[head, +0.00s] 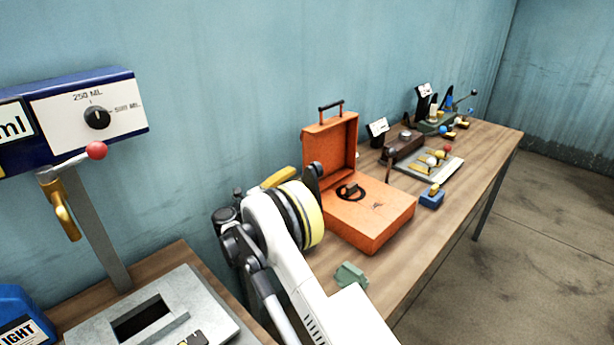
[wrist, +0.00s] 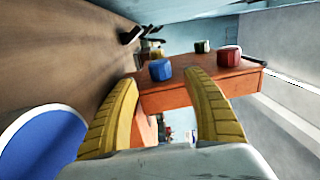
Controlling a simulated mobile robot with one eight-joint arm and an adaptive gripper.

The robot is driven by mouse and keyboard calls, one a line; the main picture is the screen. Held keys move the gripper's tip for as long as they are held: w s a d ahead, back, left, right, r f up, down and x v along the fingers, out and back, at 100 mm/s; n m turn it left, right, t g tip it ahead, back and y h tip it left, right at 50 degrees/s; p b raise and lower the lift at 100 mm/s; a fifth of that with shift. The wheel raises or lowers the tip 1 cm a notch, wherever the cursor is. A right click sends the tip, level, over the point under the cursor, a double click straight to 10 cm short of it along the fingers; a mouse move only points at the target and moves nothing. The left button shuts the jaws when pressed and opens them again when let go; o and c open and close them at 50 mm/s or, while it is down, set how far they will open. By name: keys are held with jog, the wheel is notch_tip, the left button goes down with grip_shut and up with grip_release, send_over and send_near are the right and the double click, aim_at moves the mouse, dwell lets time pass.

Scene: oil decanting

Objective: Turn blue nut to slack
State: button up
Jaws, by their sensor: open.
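In the wrist view, the blue nut (wrist: 160,70) sits near the left end of an orange surface (wrist: 180,95). A red nut (wrist: 229,56) stands to its right, and a dark green nut (wrist: 202,46) is farther back between them. My gripper (wrist: 163,79) is open, with its two yellow fingers spread on either side of the blue nut in the picture. I see no finger touching the nut, and its exact distance ahead is unclear. In the head view, my arm hides most of the gripper, and I cannot make out the blue nut.
In the head view, an open orange case (head: 372,225) stands on the wooden bench (head: 440,240). A small green block (head: 351,274) lies in front of it. A blue block (head: 431,197) and several fixtures stand farther right. A blue round shape (wrist: 42,145) is at left in the wrist view.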

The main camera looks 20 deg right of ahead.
jog(key=b+x, duration=0.1)
jog(key=x, duration=0.6)
jog(key=shift+w+d+b, duration=0.1)
jog(key=shift+d+b, duration=0.15)
jog(key=shift+b, duration=0.15)
jog(key=c, duration=1.2)
